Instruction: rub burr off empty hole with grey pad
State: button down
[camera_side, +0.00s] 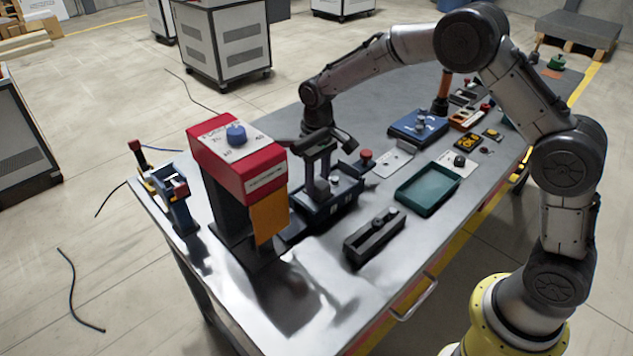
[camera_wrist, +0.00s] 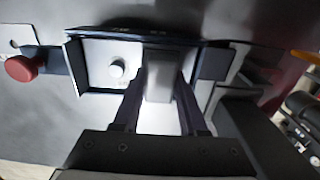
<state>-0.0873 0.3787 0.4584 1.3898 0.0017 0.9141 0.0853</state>
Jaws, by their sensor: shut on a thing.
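My gripper (camera_side: 320,180) points down over a dark blue box (camera_side: 345,207) with a light top plate, near the middle of the table. In the wrist view its two dark fingers (camera_wrist: 160,80) stand either side of a grey block (camera_wrist: 159,88), which looks like the grey pad, and are shut on it. The pad is over the right part of the box's light plate (camera_wrist: 95,52); I cannot tell whether it touches.
A tall red-topped machine (camera_side: 237,160) with an orange flap (camera_side: 268,217) stands close left of my gripper. A red button (camera_side: 366,155) is just right of the box. A black slotted block (camera_side: 374,237) and green tray (camera_side: 429,190) lie to the right.

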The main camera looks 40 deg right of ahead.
jog(key=shift+s+d+f, duration=0.1)
jog(key=shift+d+f, duration=0.05)
jog(key=shift+d, duration=0.85)
jog(key=shift+r, duration=3.2)
jog(key=d+r+m, duration=0.1)
jog(key=s+d+r+m, duration=0.1)
jog(key=m, duration=0.1)
jog(key=shift+s+d, duration=0.1)
jog(key=shift+s, duration=0.15)
